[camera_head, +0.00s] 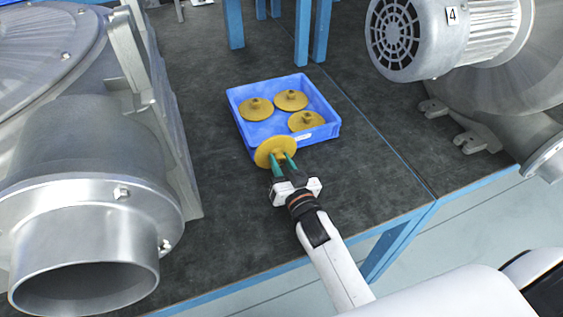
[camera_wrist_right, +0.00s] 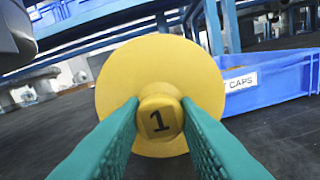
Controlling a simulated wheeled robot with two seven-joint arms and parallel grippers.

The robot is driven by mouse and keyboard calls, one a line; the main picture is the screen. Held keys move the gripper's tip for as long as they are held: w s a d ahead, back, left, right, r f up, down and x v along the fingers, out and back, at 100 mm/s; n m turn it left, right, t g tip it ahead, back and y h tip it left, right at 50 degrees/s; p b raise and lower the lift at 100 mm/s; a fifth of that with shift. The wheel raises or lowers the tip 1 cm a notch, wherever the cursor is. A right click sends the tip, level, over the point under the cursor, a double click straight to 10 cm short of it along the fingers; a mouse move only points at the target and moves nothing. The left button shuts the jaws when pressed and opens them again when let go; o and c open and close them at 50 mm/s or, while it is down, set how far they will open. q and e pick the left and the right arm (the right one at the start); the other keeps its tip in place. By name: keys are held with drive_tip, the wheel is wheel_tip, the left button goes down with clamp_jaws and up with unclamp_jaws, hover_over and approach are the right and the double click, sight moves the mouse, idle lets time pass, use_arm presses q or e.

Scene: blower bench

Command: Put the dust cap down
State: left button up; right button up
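A yellow dust cap (camera_head: 275,150) is in my right gripper (camera_head: 282,164), held with its disc facing away from the wrist. In the right wrist view the green fingers (camera_wrist_right: 158,120) are shut on the knob of the cap (camera_wrist_right: 160,65), which is marked 1. The held cap is in front of the near left corner of the blue tray (camera_head: 318,135), outside it. In the tray lie three more yellow caps (camera_head: 257,108), knobs up, with open floor at the near left. My left gripper is not in view.
A large metal blower (camera_head: 90,205) with an open round outlet stands at the left. Another blower with a motor (camera_head: 455,40) labelled 4 stands at the right. Blue posts (camera_head: 303,32) rise behind the tray. The dark bench top (camera_head: 370,175) is clear right of the gripper.

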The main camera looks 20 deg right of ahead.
drive_tip(key=o, duration=0.4)
drive_tip(key=shift+r, duration=0.1)
drive_tip(key=s, duration=1.2)
drive_tip(key=shift+d+r, duration=0.1)
drive_tip(key=shift+d, duration=0.15)
drive_tip(key=shift+o, duration=0.3)
